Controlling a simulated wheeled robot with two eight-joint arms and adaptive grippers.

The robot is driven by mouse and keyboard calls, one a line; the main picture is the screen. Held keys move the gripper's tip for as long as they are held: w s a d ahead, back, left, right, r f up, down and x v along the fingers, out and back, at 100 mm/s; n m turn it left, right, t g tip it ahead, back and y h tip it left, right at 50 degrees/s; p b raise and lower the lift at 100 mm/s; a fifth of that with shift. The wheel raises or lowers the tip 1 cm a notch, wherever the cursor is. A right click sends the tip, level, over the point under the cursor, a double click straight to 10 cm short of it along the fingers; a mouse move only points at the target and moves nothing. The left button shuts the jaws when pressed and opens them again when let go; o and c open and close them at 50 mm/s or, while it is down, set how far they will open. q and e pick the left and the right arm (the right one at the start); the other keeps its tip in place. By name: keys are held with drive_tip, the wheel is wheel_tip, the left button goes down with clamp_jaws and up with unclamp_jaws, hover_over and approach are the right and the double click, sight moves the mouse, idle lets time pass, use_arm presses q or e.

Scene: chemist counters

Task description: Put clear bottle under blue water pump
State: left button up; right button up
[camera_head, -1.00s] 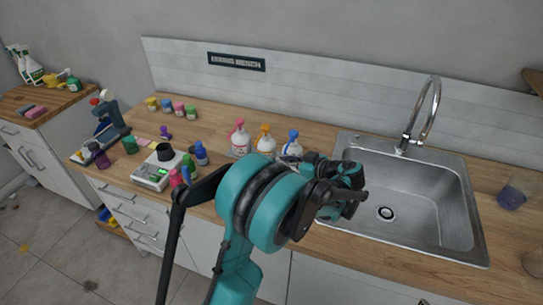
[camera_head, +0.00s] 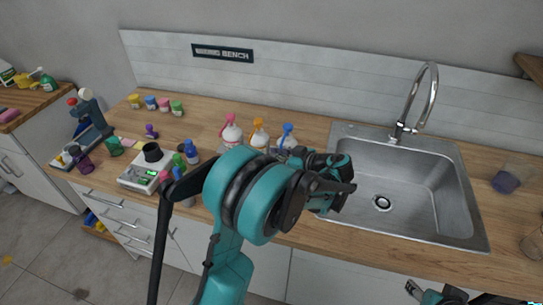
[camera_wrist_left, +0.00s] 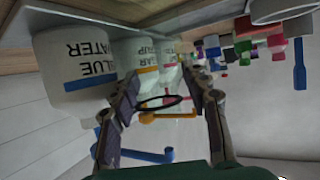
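The white blue-water pump bottle has a blue pump head (camera_head: 288,130) and stands on the counter left of the sink; my left gripper partly hides it. In the left wrist view its "BLUE WATER" label (camera_wrist_left: 90,62) appears upside down at the left, with its blue spout (camera_wrist_left: 148,155) below. My left gripper (camera_head: 298,155) is beside this bottle, at its front right. In the wrist view its fingers (camera_wrist_left: 168,85) stand apart around a see-through thing with a dark ring (camera_wrist_left: 158,103), apparently the clear bottle. My right gripper (camera_head: 420,290) is at the bottom right edge, partly cut off.
Yellow (camera_head: 259,128) and pink (camera_head: 231,122) pump bottles stand left of the blue one. The sink (camera_head: 440,205) with its tall tap (camera_head: 428,95) is to the right. A scale (camera_head: 140,175) and small bottles occupy the left counter.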

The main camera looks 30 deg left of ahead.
use_arm(q)
drive_tip(key=shift+d+r, duration=0.15)
drive_tip(key=shift+r, duration=0.05)
drive_tip(key=p+v, duration=0.3)
drive_tip(key=v, duration=0.8)
drive_tip(key=s+a+m+t+h, duration=0.1)
drive_tip(key=s+a+m+h, duration=0.1)
drive_tip(key=s+m+h, duration=0.5)
drive_tip(key=s+d+f+m+t+h, duration=0.1)
drive_tip(key=s+d+m+t+h, duration=0.3)
drive_tip(key=s+m, duration=0.5)
drive_tip(key=s+d+h, duration=0.2)
drive_tip(key=d, duration=0.1)
drive_tip(key=shift+s+d+f, duration=0.15)
drive_tip(key=shift+s+f, duration=0.1)
drive_tip(key=shift+s, duration=0.05)
